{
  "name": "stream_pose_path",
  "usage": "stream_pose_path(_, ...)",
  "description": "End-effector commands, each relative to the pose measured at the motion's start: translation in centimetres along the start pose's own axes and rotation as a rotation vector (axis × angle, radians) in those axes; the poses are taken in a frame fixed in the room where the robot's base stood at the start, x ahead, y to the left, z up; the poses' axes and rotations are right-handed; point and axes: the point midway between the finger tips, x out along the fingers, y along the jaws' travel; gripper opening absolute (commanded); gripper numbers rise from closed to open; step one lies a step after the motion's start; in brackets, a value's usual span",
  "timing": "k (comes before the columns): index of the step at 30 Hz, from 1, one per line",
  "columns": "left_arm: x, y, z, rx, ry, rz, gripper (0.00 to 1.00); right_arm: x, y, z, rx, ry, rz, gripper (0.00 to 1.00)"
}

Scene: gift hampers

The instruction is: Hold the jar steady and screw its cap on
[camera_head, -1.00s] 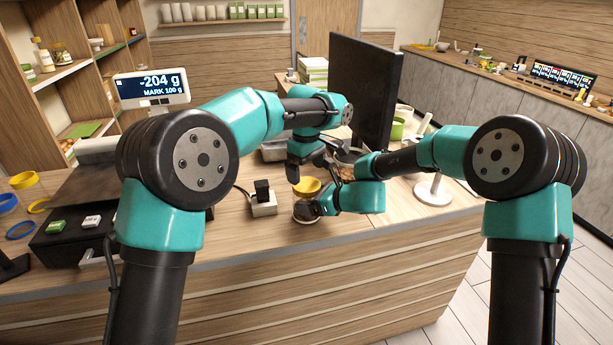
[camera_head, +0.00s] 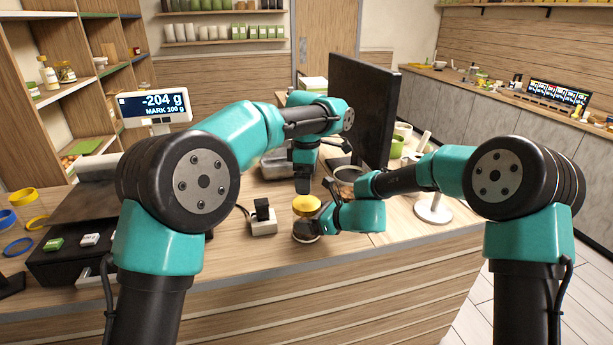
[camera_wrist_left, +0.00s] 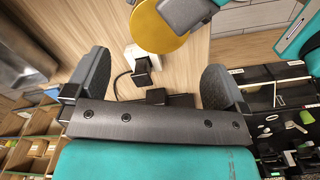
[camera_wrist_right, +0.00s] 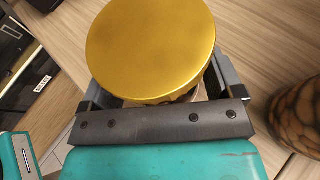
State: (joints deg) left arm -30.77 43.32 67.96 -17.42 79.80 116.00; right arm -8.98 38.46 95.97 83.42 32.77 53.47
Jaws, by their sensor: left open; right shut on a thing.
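The jar (camera_head: 306,231) stands upright near the counter's front edge, with the gold-yellow cap (camera_head: 306,204) level on its mouth. The cap (camera_wrist_right: 150,45) hides most of the jar in the right wrist view; how tightly it sits cannot be told. My right gripper (camera_head: 321,218) is shut on the jar from the right, below the cap. My left gripper (camera_head: 303,186) is open and empty, just behind the cap and apart from it. In the left wrist view the cap (camera_wrist_left: 160,28) lies beyond the open fingers, partly covered by a right gripper finger.
A small white block with a black top (camera_head: 263,219) stands left of the jar. A glass container with brown contents (camera_wrist_right: 300,115) stands close to the right gripper. A monitor (camera_head: 365,110) rises behind. A scale display (camera_head: 155,107) reads -204 g. Bare counter lies in front.

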Motion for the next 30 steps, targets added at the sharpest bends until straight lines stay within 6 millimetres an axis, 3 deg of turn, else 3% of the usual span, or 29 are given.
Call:
stream_pose_path(17,0.5,0.0,0.0,-0.031,0.0,0.0,1.0,0.0,0.0,0.0,0.0,0.0,0.001,0.2)
stream_pose_path(30,6.0,0.0,0.0,-0.03,0.0,-0.001,1.0,0.0,0.0,0.0,0.0,0.0,0.0,0.2)
